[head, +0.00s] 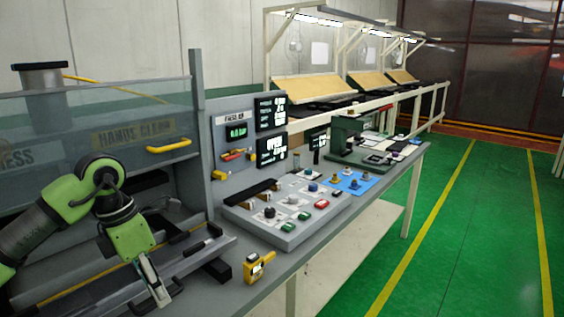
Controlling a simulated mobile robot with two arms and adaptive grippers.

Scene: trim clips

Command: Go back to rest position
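My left arm is green and grey and comes in from the left. Its gripper (156,296) points down and slightly right, in front of the press at the bench's left end. Its pale fingers overlap in this view, so I cannot tell whether they are open or shut. I see nothing clearly held in them. My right gripper is not in view.
A press with a clear guard and yellow handle (168,146) stands behind my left arm. A control panel (290,212) with buttons and knobs is to the right. A yellow device (258,267) sits near the bench edge. The green floor (465,240) is clear.

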